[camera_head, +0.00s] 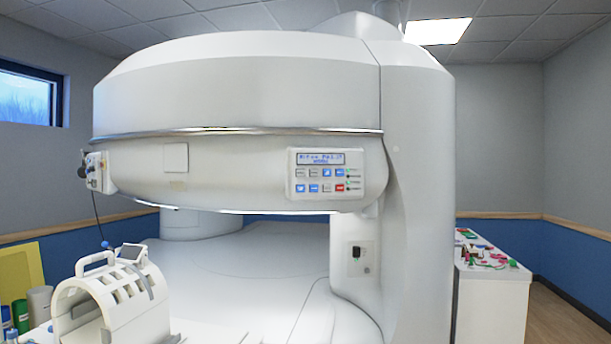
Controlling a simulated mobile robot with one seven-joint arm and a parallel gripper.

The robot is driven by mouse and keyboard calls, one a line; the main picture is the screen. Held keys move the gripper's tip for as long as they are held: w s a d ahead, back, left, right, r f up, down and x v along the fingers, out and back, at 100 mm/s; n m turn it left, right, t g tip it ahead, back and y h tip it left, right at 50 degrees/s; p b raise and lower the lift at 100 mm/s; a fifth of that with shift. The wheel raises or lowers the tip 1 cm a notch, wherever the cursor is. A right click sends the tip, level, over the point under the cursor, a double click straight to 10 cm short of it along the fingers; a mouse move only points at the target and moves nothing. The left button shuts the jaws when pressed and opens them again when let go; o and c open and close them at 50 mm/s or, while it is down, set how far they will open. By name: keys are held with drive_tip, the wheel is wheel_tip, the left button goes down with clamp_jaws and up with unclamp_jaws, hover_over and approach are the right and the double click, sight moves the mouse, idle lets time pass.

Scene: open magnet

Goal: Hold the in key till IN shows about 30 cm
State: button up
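A control panel (325,174) with a small lit display (321,157) sits on the front of the magnet's upper housing (240,165), right of centre. It has rows of small keys, several blue, some grey and one red (340,188). The key labels are too small to read, so I cannot tell which is the in key. The display text is blurred, and no IN value can be read. My gripper is not in view.
The patient table (235,275) runs under the housing. A white slotted coil (115,300) stands at the front left. A white cabinet (493,300) with red and green items stands at the right. A small socket plate (361,259) is on the column. No obstacle shows before the panel.

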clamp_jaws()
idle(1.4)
